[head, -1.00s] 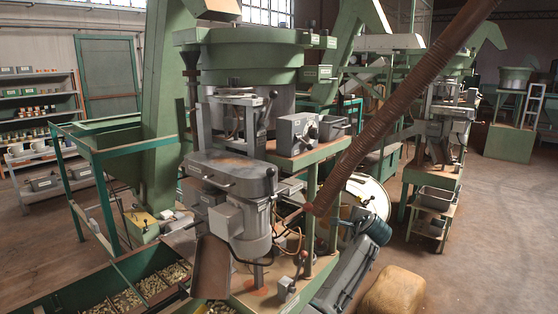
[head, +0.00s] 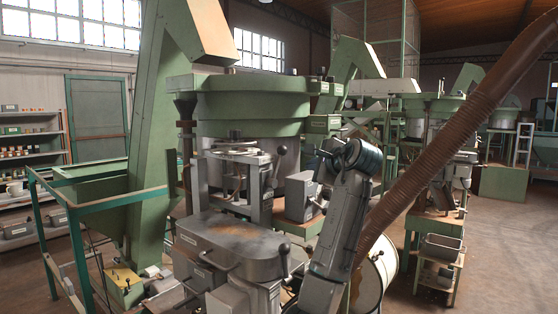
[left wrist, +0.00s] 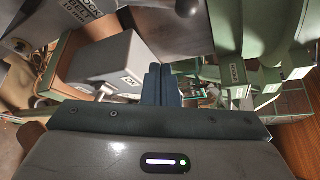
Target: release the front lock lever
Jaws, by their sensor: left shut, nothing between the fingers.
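A lever with a black knob (head: 284,248) stands upright at the right end of the grey rounded cover (head: 230,240); it may be the front lock lever. Another black-knobbed lever (head: 281,150) stands higher, under the green bowl. My left gripper (head: 325,158) is beyond and above the cover, near the grey box, apart from both knobs. In the left wrist view its blue fingers (left wrist: 163,82) are closed together and empty. A black knob (left wrist: 187,8) shows at the top edge there, beside a grey surface with a partly readable lock label (left wrist: 72,12). My right gripper is not in view.
A labelled grey box (head: 301,195) is close beside the fingers. A brown ribbed hose (head: 455,125) slants across the right. The green bowl (head: 250,105) stands behind. A green railed frame (head: 95,195) is at the left. Open floor shows at the far right.

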